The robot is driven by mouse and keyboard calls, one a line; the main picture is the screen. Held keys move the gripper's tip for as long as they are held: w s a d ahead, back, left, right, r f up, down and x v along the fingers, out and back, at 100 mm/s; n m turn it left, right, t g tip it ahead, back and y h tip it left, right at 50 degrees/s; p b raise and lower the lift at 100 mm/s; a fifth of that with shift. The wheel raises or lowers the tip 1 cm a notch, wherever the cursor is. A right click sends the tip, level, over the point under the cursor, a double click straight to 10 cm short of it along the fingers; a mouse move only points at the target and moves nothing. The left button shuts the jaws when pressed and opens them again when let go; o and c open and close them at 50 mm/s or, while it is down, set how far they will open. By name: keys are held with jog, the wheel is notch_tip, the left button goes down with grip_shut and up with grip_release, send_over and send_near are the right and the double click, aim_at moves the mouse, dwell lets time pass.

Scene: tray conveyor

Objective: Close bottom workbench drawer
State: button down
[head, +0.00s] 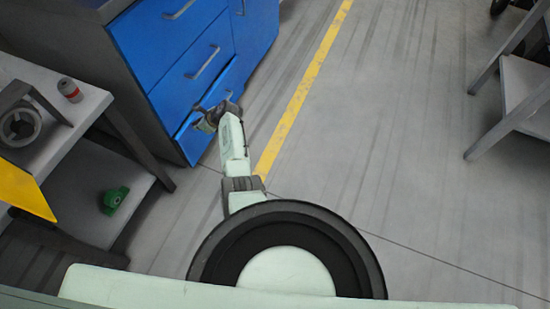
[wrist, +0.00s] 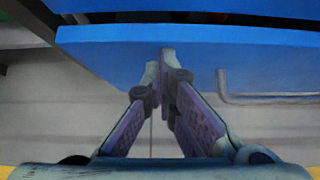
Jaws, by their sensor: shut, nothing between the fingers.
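The blue workbench (head: 170,45) stands at the upper left of the head view, with drawers stacked in its front. Its bottom drawer (head: 193,146) sticks out slightly, partly hidden by my gripper (head: 204,117). In the wrist view the drawer's blue front (wrist: 110,40) spans the upper part, with a narrow dark gap above its top edge. Its bar handle (wrist: 265,98) is to the right of the fingers. My gripper (wrist: 160,62) is shut and empty, with its fingertips in front of the blue face left of the handle. I cannot tell whether they touch it.
A grey shelf unit (head: 525,90) stands at the right. The floor with a yellow line (head: 300,93) is clear between them.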

jog(key=a, duration=0.1)
jog(key=w+a+b, duration=0.1)
jog(key=shift+a+r, duration=0.1)
jog(key=shift+a, duration=0.2)
jog(key=shift+a+r, duration=0.1)
dwell(0.3)
